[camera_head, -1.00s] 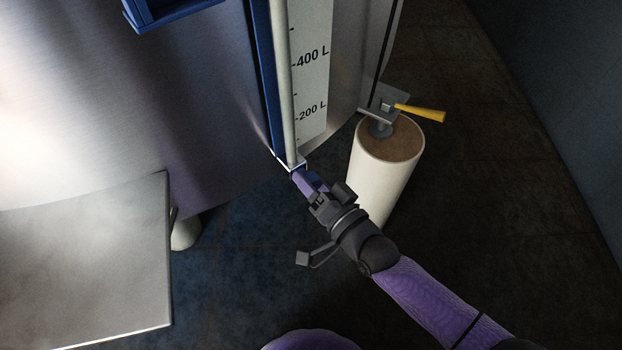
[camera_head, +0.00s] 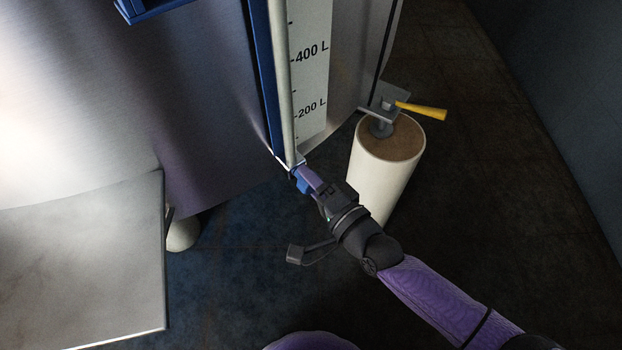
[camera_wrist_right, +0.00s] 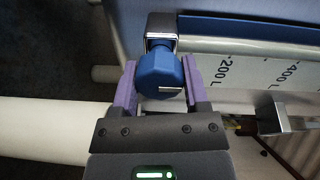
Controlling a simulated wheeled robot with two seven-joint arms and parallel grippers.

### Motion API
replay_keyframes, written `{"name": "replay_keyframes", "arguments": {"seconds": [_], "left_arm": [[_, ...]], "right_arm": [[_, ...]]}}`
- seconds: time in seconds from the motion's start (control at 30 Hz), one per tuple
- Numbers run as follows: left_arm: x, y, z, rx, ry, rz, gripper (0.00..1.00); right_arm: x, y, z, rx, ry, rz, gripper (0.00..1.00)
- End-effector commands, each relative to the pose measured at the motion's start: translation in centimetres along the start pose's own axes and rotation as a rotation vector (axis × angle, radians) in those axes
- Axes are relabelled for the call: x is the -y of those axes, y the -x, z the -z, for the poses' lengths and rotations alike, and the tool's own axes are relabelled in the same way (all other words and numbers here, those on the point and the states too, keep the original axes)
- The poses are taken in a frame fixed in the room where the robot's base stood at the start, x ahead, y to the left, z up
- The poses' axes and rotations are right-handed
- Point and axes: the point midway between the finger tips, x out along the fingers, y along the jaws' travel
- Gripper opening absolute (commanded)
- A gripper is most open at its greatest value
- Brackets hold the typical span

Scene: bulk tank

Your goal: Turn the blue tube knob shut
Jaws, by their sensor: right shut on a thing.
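The blue tube knob (camera_wrist_right: 158,75) is a faceted blue knob with a white mark, below a metal fitting (camera_wrist_right: 161,28) at the foot of the level tube in the right wrist view. My right gripper (camera_wrist_right: 158,88) is shut on it, with one purple finger on each side. In the head view the right gripper (camera_head: 306,177) reaches the foot of the tube (camera_head: 281,80), and a bit of the blue knob (camera_head: 302,185) shows between the fingers. My left gripper is in neither view.
A scale board (camera_head: 309,60) with litre marks stands beside the tube on the steel tank (camera_head: 205,100). A cream cylindrical leg (camera_head: 382,170) and a yellow-handled valve (camera_head: 421,111) are close to the right. A grey panel (camera_head: 90,260) stands at lower left.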

Motion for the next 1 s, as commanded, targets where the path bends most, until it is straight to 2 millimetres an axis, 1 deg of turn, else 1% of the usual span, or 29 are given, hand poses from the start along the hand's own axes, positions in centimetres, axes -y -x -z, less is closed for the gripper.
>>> {"name": "replay_keyframes", "arguments": {"seconds": [0.3,0.47,0.5,0.57,0.6,0.63,0.9,0.97,1.0], "left_arm": [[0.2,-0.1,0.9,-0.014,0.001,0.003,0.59],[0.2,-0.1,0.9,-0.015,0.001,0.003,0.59],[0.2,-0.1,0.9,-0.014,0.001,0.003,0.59],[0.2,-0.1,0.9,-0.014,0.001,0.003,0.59],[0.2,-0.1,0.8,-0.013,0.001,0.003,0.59],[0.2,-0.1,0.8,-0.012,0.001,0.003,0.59],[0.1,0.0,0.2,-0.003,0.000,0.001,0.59],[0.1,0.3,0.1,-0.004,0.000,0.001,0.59],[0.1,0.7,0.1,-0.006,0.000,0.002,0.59]], "right_arm": [[-0.2,0.1,-0.1,0.002,-0.012,-0.005,0.00],[-0.2,0.1,-0.1,0.002,-0.012,-0.005,0.00],[-0.2,0.1,-0.1,0.002,-0.012,-0.005,0.66],[-0.2,0.1,-0.1,0.002,-0.011,-0.005,0.79],[-0.1,0.0,0.0,0.002,-0.011,-0.004,0.88],[-0.1,0.0,0.0,0.002,-0.011,-0.004,0.93],[0.0,0.2,0.0,0.001,-0.010,-0.002,0.93],[0.0,0.8,0.0,0.002,-0.009,-0.004,0.93],[0.1,1.6,0.0,0.002,-0.007,-0.005,0.93]]}}
